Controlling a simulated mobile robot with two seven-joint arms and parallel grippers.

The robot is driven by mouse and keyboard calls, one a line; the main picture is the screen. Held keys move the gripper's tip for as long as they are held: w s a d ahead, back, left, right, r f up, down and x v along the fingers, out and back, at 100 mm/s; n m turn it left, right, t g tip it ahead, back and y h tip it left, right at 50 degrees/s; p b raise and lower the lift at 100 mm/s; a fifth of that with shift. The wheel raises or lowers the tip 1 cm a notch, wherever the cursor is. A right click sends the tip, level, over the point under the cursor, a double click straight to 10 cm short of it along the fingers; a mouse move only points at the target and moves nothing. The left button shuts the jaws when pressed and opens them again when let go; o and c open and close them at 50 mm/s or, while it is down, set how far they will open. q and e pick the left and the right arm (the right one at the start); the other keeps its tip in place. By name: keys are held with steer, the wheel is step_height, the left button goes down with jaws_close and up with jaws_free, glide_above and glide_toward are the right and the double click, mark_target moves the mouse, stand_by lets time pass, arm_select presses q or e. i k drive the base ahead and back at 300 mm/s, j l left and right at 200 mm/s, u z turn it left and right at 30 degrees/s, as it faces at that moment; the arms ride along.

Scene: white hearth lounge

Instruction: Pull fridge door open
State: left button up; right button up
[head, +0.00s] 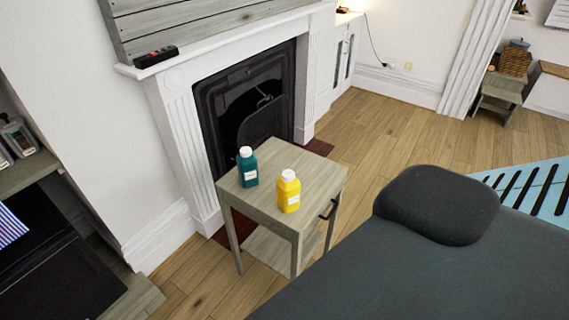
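I cannot make out a fridge or a fridge door in the head view. A small wooden side table (262,206) stands in the middle, with a dark handle (329,209) on its right-hand side. A teal bottle (248,167) and a yellow bottle (288,191), both with white caps, stand upright on its top. A white cabinet (342,56) with dark vertical handles stands at the back, and its doors look shut. Neither of my grippers is in view.
A white fireplace (182,125) lines the wall behind the table. A dark grey sofa (420,280) with a cushion (437,203) fills the lower right. Shelves (28,172) stand at the left.

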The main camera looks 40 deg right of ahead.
mark_target(65, 279)
steer(key=i+l+z, duration=0.1)
steer(key=l, duration=0.25)
steer(key=i+l+z, duration=0.15)
steer(key=l, duration=0.2)
steer(key=i+l+z, duration=0.1)
steer(key=l, duration=0.25)
steer(key=i+l+z, duration=0.15)
steer(key=i+l, duration=0.05)
steer(key=l, duration=0.1)
